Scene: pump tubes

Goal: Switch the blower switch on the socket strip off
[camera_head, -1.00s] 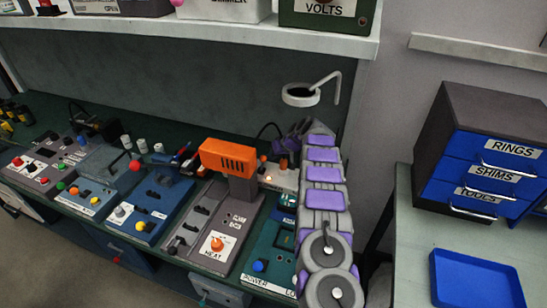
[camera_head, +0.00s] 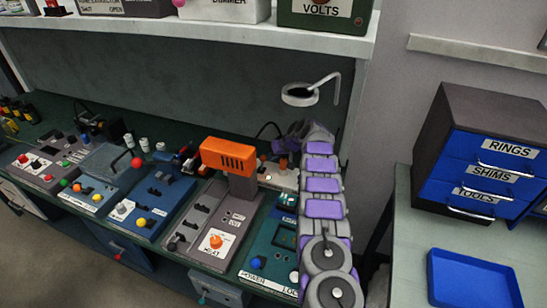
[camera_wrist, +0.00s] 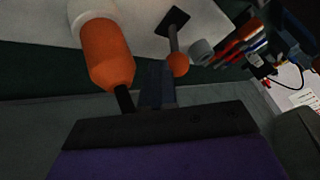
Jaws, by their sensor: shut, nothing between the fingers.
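A pale strip (camera_head: 272,181) with small lit spots stands at the back of the bench, right of the orange-topped unit. I take it for the socket strip; its labels are not readable. In the wrist view a pale panel (camera_wrist: 140,22) carries a thick orange handle (camera_wrist: 107,55) with a white collar. Beside it is a thin lever with an orange ball (camera_wrist: 178,65) on a black square base. Which one is the blower switch, and its setting, I cannot tell. My gripper (camera_wrist: 153,88) is shut and empty, between and just below the two; contact is unclear.
The orange-topped heat unit (camera_head: 228,156) stands close left of my arm. A white ring lamp (camera_head: 300,95) hangs above. Red and dark cylindrical parts (camera_wrist: 240,38) lie right of the panel in the wrist view. A shelf (camera_head: 200,30) runs overhead.

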